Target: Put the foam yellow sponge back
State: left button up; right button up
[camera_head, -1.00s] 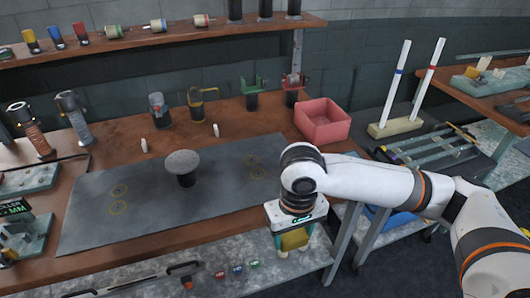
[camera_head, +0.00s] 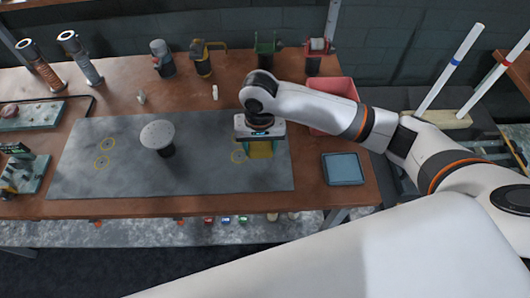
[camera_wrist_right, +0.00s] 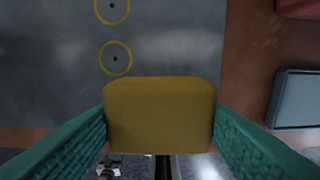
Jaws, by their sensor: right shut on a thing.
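The yellow sponge (camera_head: 262,150) is held in my right gripper (camera_head: 260,147), over the right part of the dark grey mat (camera_head: 205,175). In the right wrist view the sponge (camera_wrist_right: 160,115) fills the space between the two green fingers, and the mat shows beyond it. I cannot tell the exact height of the sponge above the mat. A shallow blue-grey tray (camera_head: 343,168) lies on the table to the right of the mat; part of it also shows in the right wrist view (camera_wrist_right: 300,100). My left gripper is not in view.
A round grey disc on a dark stem (camera_head: 157,134) stands on the mat. A red bin (camera_head: 335,121) is partly hidden behind my right arm. Tools and holders line the table's back. A lower shelf (camera_head: 140,233) with small coloured items shows below the front edge.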

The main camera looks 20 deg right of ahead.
aim_at(261, 167)
jog(key=f, duration=0.3)
jog(key=shift+s+a, duration=0.1)
jog(key=shift+a, duration=0.1)
jog(key=shift+f, duration=0.35)
jog(key=f, duration=0.3)
jog(key=shift+d+f+p, duration=0.15)
jog(key=shift+d+p, duration=0.05)
jog(key=shift+p, duration=0.2)
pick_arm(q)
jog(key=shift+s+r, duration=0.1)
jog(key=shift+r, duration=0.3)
pick_arm(e)
jog(key=shift+f, duration=0.25)
jog(key=shift+f, duration=0.1)
jog(key=o, duration=1)
jog(key=shift+c, duration=0.2)
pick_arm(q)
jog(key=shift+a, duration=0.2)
